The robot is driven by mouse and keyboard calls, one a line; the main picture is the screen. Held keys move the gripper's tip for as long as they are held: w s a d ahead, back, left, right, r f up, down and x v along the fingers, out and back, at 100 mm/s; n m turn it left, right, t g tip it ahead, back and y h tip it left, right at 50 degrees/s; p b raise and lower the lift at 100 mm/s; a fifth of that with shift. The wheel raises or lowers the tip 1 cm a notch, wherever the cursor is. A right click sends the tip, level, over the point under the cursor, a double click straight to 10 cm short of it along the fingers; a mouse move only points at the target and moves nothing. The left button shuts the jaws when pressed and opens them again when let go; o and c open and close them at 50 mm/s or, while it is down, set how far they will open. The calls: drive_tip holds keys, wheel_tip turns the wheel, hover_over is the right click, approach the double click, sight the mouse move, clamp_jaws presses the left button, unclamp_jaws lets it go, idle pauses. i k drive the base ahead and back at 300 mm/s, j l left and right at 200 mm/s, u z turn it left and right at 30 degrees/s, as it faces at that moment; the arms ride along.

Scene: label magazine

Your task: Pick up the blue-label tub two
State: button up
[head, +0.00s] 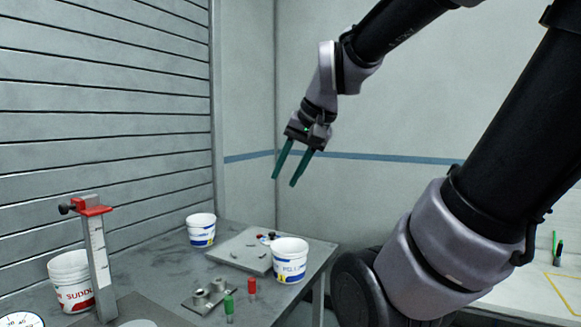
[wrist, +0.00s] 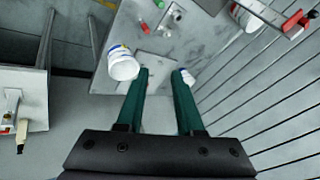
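Two white tubs with blue labels stand upright on the grey table. One tub (head: 290,262) is near the table's right edge, and the other tub (head: 201,231) is at the back left. I cannot tell which is number two. In the wrist view, one blue-label tub (wrist: 123,66) shows left of the fingers and another (wrist: 187,77) is partly hidden behind the right fingertip. My gripper (head: 284,182) is raised well above the table, with its green fingers apart and nothing between them. The wrist view also shows the open fingers (wrist: 160,73).
A flat grey plate (head: 240,252) with small parts lies between the tubs. A metal block (head: 208,296) and green and red cylinders (head: 252,289) stand in front. A red-label tub (head: 72,282) and a red-topped gauge (head: 98,255) are at left. A slatted wall (head: 105,100) rises behind.

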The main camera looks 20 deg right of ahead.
sight(201, 227)
drive_tip(key=k, duration=0.5)
drive_tip(key=l+u, duration=0.1)
drive_tip(key=u, duration=0.35)
drive_tip(key=i+l+u, duration=0.2)
drive_tip(key=l, duration=0.15)
drive_tip(key=i+l+u, duration=0.1)
drive_tip(key=l+u, duration=0.15)
drive_tip(key=i+l+u, duration=0.2)
drive_tip(key=l, duration=0.25)
drive_tip(key=i+l, duration=0.1)
drive_tip(key=l, duration=0.65)
drive_tip(key=i+l+u, duration=0.1)
drive_tip(key=l, duration=0.65)
drive_tip(key=i+l, duration=0.1)
drive_tip(key=l, duration=0.65)
drive_tip(key=i+u, duration=0.05)
